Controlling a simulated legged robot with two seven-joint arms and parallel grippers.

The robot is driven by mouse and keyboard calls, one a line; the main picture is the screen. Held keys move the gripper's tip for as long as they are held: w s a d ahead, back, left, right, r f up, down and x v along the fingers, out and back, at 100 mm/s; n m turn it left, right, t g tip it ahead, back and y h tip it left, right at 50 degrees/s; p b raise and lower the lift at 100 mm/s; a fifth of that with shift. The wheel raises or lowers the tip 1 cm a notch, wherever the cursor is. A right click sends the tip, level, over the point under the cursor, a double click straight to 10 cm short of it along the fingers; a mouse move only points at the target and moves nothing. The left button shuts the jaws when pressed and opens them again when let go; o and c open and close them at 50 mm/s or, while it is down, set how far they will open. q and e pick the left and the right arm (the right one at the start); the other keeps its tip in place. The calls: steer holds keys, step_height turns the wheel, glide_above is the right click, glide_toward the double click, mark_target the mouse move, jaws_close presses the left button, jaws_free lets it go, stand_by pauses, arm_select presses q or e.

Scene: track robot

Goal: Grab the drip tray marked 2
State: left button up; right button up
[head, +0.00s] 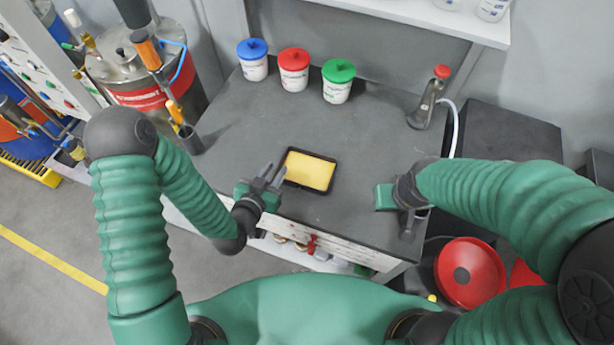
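A small black rectangular tray with a yellow inside (310,170) lies flat on the grey worktop (380,130), near its front edge. I cannot make out a number on it. My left gripper (270,174) is just left of the tray, its dark fingers pointing up toward the tray's left side. A gap shows between the fingers, and nothing shows between them. My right gripper (388,197) is to the right of the tray, low over the worktop's front right part. Its fingers are mostly hidden, so its opening cannot be told.
Blue-lidded (253,60), red-lidded (293,69) and green-lidded (338,80) tubs stand at the back of the worktop. A grey bottle with a red cap (428,98) stands at the back right. A metal drum (145,65) is at the left. Red funnels (470,272) are at lower right.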

mark_target(307, 171)
arm_select(q)
steer(key=p+x, duration=0.1)
steer(key=x, duration=0.4)
steer(key=shift+w+d+f, duration=0.2)
steer(key=shift+w+d, duration=0.1)
steer(key=shift+w, duration=0.05)
steer(key=shift+a, duration=0.15)
jaws_close()
stand_by(0.9)
